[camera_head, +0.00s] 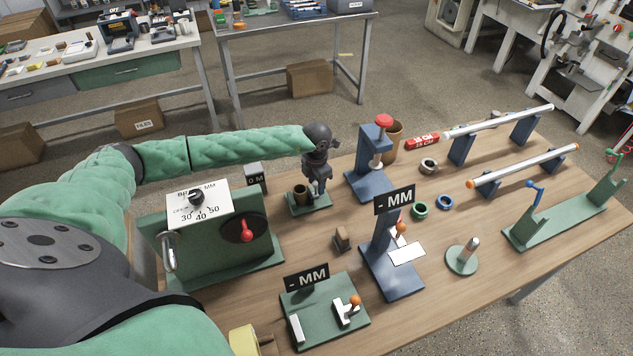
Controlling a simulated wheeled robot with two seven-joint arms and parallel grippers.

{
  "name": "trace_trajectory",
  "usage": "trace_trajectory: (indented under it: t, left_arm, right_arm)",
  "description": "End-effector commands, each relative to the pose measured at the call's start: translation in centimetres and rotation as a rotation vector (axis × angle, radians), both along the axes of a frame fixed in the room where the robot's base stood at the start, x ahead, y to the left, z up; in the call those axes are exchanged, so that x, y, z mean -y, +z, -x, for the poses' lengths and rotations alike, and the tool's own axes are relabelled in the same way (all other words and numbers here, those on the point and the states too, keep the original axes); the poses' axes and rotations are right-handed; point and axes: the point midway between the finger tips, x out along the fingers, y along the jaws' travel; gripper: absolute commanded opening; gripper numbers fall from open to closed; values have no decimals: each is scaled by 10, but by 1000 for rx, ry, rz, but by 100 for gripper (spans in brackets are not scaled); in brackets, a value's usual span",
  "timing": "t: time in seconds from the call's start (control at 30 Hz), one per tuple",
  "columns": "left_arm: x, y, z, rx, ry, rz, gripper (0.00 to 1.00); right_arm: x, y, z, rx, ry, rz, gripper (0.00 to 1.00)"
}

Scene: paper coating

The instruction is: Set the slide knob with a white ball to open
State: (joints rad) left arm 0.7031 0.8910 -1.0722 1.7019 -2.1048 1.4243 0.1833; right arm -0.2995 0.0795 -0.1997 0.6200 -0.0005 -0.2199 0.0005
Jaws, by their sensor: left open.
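I cannot make out a knob with a white ball; it may be hidden behind my left gripper (319,192). Two similar knobs show with orange balls: one (355,301) on a green plate (322,290) with a "- MM" sign, and one (401,227) on a blue stand (380,262) with another "- MM" sign. My right gripper is not in view.
A green box with a dial plate (198,205) and red knob stands left of the gripper. A blue press with a red top (384,121) stands close on the right. Rollers on blue supports (500,121) lie farther right.

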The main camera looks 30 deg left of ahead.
Motion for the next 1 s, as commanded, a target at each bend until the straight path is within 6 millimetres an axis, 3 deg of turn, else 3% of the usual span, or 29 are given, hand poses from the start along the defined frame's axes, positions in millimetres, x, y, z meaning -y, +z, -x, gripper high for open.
trace_trajectory:
  t: [0.23,0.53,0.77,1.0]
  left_arm:
    - [0,-18,0,-1,1,1,43]
    - [0,-21,0,0,1,1,43]
    - [0,-21,0,0,1,1,0]
    - [1,-22,-1,1,1,2,0]
  right_arm:
    - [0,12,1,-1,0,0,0]
    - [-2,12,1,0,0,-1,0]
    - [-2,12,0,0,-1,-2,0]
    - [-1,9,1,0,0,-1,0]
